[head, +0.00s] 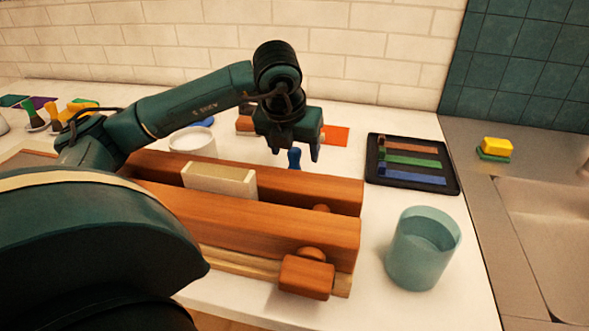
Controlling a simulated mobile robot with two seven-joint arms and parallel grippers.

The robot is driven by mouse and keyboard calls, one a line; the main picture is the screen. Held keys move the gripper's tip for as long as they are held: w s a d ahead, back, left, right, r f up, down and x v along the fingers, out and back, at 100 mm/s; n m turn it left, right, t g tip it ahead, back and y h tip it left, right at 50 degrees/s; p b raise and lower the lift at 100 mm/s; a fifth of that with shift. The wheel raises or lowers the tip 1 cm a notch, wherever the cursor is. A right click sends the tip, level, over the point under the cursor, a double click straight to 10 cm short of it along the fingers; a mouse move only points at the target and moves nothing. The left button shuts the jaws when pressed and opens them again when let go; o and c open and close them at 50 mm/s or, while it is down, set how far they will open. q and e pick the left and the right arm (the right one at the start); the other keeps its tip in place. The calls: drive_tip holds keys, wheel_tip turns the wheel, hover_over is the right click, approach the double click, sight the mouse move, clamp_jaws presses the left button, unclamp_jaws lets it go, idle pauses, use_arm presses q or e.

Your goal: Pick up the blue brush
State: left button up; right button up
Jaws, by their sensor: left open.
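A small blue upright piece (294,159), which looks like the handle of the blue brush, shows behind the wooden vice; its lower part is hidden by the vice. My left gripper (295,149) points down right above it, with its fingers apart. The blue piece shows between and just below the fingertips, and I cannot tell whether they touch it. My right gripper is not in view.
A wooden vice (290,232) holding a cream block (220,181) fills the middle. A dark tray (455,183) with coloured strips and a teal cup (423,248) stand at right. A white bowl (193,142) is behind the vice. A yellow-green sponge (495,148) lies by the sink.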

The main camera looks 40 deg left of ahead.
sight(295, 159)
use_arm(q)
drive_tip(key=x, duration=0.4)
drive_tip(key=shift+a, duration=0.1)
drive_tip(key=shift+c, duration=0.4)
drive_tip(key=c, duration=1)
wheel_tip(295, 159, up, 10)
drive_tip(key=shift+r+p, duration=0.1)
drive_tip(key=shift+p, duration=0.3)
